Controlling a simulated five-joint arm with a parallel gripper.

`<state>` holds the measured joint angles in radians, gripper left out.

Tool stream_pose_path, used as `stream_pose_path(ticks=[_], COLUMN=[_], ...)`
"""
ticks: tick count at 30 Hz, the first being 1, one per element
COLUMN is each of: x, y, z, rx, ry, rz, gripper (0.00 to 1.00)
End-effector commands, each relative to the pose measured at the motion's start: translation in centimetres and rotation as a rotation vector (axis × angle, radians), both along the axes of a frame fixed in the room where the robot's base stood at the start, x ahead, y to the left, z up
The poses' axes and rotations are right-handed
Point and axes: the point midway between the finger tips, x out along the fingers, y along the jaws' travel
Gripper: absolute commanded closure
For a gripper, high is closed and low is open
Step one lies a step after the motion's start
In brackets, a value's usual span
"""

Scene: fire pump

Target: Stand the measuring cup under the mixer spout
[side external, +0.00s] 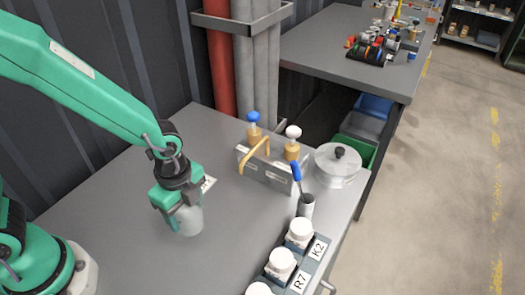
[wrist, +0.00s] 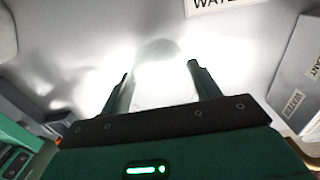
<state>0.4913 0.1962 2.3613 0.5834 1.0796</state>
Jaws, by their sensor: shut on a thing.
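My gripper (side external: 178,203) is shut on the measuring cup (side external: 188,220), a pale translucent cup held upright over the grey bench, left of the mixer. I cannot tell whether its base touches the bench. In the wrist view the cup (wrist: 160,88) shows washed out by glare between my two dark fingers (wrist: 160,72). The mixer (side external: 270,173) is a low steel box with a blue-topped and a white-topped pump and a curved yellow spout (side external: 254,154) on its near side. In the wrist view the mixer (wrist: 292,85) is at the right edge, with labels partly reading WATER and LANT.
A white label (side external: 208,184) lies on the bench between cup and mixer. A lidded steel pot (side external: 338,166), a grey holder with a blue-handled tool (side external: 306,205), and a rack of white-lidded jars (side external: 281,263) stand to the right.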

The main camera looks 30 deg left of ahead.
Motion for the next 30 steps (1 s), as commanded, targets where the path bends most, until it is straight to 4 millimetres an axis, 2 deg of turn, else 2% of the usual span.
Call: stream_pose_path(ticks=[7,22,23,25,30], x=[-0.1,0.0,0.0,0.0,0.0], y=[0.0,0.0,0.0,0.0,0.0], z=[-2.1,-2.6,-2.5,-2.5,-2.5], rx=[0.002,0.000,0.000,0.000,0.000], ry=[0.003,0.001,0.000,0.000,0.001], rz=[0.000,0.000,0.000,0.000,0.000], gripper=[0.60,0.60,0.32,0.19,0.16])
